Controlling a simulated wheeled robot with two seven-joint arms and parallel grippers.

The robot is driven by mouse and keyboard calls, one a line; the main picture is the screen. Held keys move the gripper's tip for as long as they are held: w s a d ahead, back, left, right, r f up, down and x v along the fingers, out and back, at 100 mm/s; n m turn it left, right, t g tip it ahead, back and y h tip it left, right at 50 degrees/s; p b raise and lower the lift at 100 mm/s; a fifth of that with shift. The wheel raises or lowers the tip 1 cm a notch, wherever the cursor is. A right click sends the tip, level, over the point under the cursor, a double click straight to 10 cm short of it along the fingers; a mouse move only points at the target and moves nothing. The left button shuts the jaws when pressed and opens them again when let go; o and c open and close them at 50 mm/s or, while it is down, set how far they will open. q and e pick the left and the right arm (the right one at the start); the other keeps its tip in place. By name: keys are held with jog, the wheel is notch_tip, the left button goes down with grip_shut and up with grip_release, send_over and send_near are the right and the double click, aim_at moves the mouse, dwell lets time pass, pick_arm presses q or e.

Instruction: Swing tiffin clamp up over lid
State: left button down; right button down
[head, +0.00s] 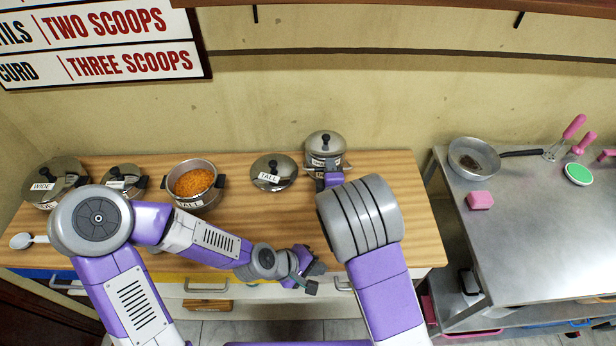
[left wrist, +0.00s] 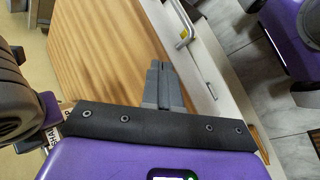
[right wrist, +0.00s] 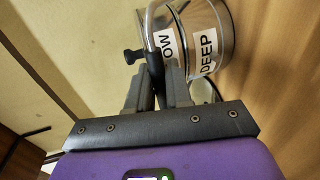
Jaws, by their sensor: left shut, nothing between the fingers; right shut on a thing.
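The tiffin (head: 325,143) is a round steel pot with a black-knobbed lid at the back right of the wooden counter. In the right wrist view the tiffin (right wrist: 208,30) shows labels reading DEEP and partly "OW". Its clamp (right wrist: 149,28) is a curved metal bar near the lid's black knob (right wrist: 133,56). My right gripper (right wrist: 158,82) is shut on the clamp; the exact grip is partly hidden by the fingers. In the head view its wrist (head: 330,180) is in front of the tiffin. My left gripper (head: 308,286) is shut and empty, at the counter's front edge.
A TALL lid (head: 273,172) lies left of the tiffin. An open pot of orange food (head: 194,184) and lidded pots (head: 56,181) stand further left. A steel table (head: 550,230) with a pan (head: 473,158) is at right. The counter's right end (head: 415,220) is bare.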

pick_arm(q)
jog(key=w+a+r+n+t, duration=0.1)
jog(key=w+r+n, duration=0.1)
jog(key=n, duration=0.1)
jog(key=w+a+r+n+t+y, duration=0.1)
jog(key=w+n, duration=0.1)
jog(key=n, duration=0.2)
jog(key=w+a+r+n+t, duration=0.1)
jog(key=w+r+n+t, duration=0.1)
jog(key=n, duration=0.1)
jog(key=shift+w+a+r+n, duration=0.2)
jog(key=shift+r+n, duration=0.1)
jog(key=shift+r, duration=0.05)
jog(key=w+a+r+n+t+y, duration=0.2)
jog(key=w+a+r+n+t, duration=0.25)
jog(key=r+n, duration=0.4)
jog(key=w+d+f+n, duration=0.1)
jog(key=w+d+f, duration=0.2)
jog(key=w, duration=0.2)
jog(key=w+d+f+n, duration=0.1)
jog(key=w+d+f, duration=0.2)
jog(key=w, duration=0.3)
jog(key=shift+w+g, duration=0.2)
jog(key=shift+g, duration=0.15)
jog(key=shift+w+r, duration=0.1)
jog(key=shift+r, duration=0.05)
